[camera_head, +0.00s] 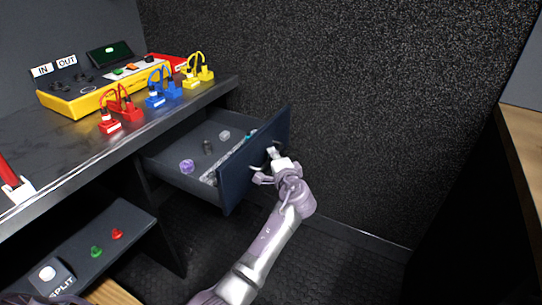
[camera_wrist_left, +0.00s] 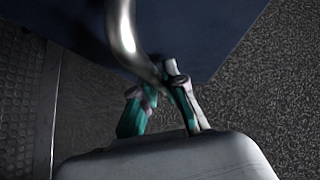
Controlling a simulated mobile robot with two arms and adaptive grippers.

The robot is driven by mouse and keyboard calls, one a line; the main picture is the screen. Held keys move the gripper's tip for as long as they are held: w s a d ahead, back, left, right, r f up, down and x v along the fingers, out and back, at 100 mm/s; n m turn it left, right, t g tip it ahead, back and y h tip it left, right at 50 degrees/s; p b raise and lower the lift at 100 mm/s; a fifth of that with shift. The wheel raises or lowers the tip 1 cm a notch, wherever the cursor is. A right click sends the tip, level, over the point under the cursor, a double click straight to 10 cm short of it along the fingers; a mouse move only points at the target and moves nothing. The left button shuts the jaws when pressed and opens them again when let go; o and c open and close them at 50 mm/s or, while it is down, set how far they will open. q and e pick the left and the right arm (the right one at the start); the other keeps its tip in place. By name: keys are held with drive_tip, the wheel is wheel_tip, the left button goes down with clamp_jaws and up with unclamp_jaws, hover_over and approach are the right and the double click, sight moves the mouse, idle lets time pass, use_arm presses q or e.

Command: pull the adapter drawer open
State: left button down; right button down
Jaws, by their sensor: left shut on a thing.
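The adapter drawer (camera_head: 184,178) stands pulled out from under the dark desk in the head view, with small adapters lying inside. Its dark blue front panel (camera_head: 242,180) faces right and also shows in the left wrist view (camera_wrist_left: 215,25). My left gripper (camera_head: 272,165) is at the outer face of this panel. In the left wrist view my left gripper (camera_wrist_left: 165,95) is shut on the curved metal drawer handle (camera_wrist_left: 125,30). The exact contact is partly hidden by the fingers. My right gripper is not in view.
On the desk (camera_head: 72,155) stand a yellow control box (camera_head: 110,84) and red, blue and yellow plugs with cables. A lower panel (camera_head: 95,245) with coloured buttons sits below. A dark textured wall (camera_head: 350,100) rises behind the drawer. A wooden-topped surface (camera_head: 525,140) is at the right. Floor is clear between.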

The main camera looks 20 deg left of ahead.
use_arm(q)
drive_tip(key=c, duration=1.2)
unclamp_jaws()
drive_tip(key=v, duration=0.7)
drive_tip(key=shift+s, duration=0.2)
drive_tip(key=shift+d, duration=0.15)
